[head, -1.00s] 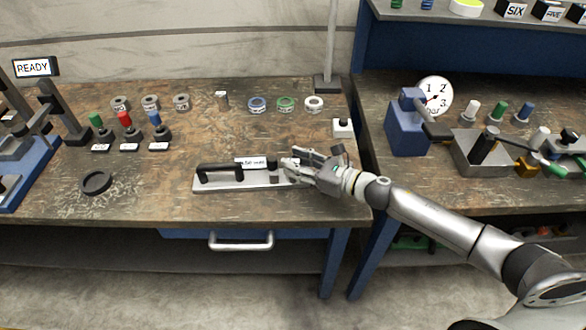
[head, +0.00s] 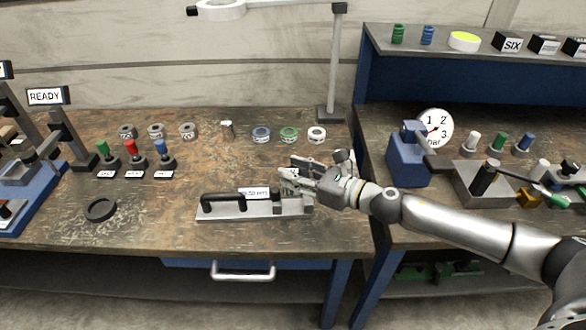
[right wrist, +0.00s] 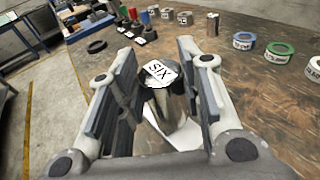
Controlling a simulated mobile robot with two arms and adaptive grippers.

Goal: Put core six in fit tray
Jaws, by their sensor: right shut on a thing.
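Core six (right wrist: 162,74) is a short cylinder with a black top and a white "SIX" label. It sits between the fingers of my right gripper (head: 287,180) in the right wrist view, and the gripper is shut on it. In the head view the fingers hide most or all of it. My right gripper is over the tray's right end. My left gripper is not in view.
Several labelled rings (head: 289,134) stand in a row behind the tray. Colour-topped knobs (head: 132,150) and a black ring (head: 101,209) are on the left. A blue press-like device (head: 407,160) with a dial stands on the right bench. The bench left of the tray is partly clear.

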